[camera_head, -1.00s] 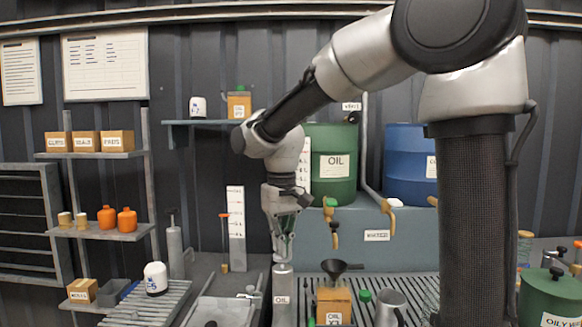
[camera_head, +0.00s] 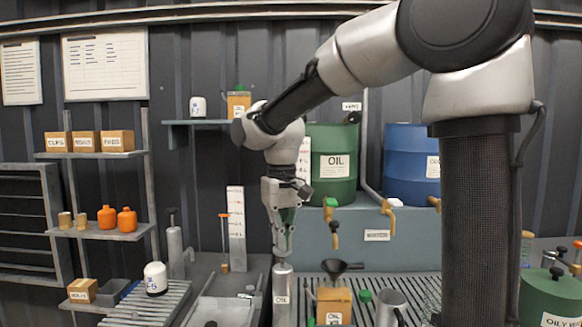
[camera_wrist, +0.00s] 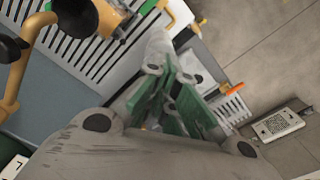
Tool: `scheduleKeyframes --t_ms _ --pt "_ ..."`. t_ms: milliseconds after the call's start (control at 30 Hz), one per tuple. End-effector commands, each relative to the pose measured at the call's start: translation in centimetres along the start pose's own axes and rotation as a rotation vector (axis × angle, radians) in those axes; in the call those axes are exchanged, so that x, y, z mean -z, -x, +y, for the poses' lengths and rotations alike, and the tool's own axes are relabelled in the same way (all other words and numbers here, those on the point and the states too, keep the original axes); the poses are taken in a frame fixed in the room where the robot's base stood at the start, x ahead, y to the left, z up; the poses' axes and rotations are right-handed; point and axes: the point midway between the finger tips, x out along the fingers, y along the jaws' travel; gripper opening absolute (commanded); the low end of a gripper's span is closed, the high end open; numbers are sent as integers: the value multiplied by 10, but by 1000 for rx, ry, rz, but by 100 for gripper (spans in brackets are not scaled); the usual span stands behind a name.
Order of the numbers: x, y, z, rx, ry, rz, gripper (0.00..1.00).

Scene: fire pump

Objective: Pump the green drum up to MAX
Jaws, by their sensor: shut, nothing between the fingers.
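The green drum (camera_head: 332,182), labelled OIL, stands on the blue-grey bench at the back, partly hidden by my arm. A white marked strip (camera_head: 304,160) shows at its left edge. No MAX mark is readable.
A black funnel (camera_head: 336,268) sits over an amber can (camera_head: 333,302) right of the cylinder, with a grey jug (camera_head: 391,306) beyond. Yellow taps (camera_head: 331,212) hang from the bench front. A blue drum (camera_head: 408,165) stands at right. A grey tray (camera_head: 218,312) lies left.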

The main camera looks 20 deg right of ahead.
Motion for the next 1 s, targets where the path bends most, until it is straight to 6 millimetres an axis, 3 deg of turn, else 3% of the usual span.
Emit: scheduleKeyframes --t_ms 500,1000 --pt "0 38 0 0 0 1 0" --pt "0 40 0 0 0 1 0"
